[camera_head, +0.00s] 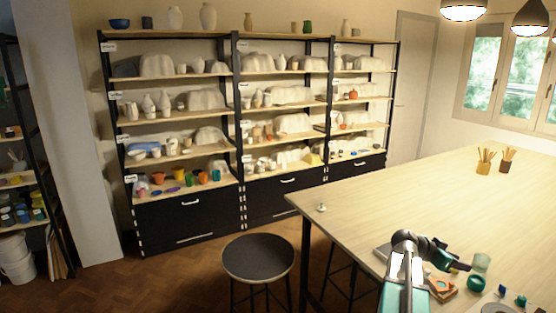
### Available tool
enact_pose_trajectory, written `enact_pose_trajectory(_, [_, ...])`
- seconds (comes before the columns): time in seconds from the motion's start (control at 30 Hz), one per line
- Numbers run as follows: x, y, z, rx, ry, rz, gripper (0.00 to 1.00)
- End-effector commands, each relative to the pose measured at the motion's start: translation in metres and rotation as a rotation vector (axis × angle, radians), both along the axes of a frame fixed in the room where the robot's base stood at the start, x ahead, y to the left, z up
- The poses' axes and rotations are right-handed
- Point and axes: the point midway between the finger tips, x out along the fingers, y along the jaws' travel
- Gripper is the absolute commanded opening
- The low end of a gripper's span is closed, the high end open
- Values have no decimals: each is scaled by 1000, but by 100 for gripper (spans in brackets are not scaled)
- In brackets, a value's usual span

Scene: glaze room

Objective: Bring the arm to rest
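My arm rises from the bottom edge at the lower right and bends over the wooden worktable (400,195). My gripper (462,268) is a small dark shape at the arm's end, just above the table's near part. A green translucent cup (480,262) stands right beside it in the picture. I cannot tell whether the two touch. The gripper's fingers are too small and dark to tell whether they are open or shut.
An orange-brown tray (443,291) lies below the gripper, partly hidden by my arm. Small teal jars (520,300) stand at the lower right. Two brush pots (484,167) stand farther back. A black stool (258,258) stands left of the table. The table's middle is clear.

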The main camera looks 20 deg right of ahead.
Motion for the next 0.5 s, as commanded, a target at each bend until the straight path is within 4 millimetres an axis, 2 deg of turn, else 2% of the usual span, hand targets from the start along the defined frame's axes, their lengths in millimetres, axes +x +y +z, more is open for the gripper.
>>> enact_pose_trajectory(0.27, [51,50,-44,122,56,130,32])
enact_pose_trajectory(0.5, [114,131,-102,290,148,332,32])
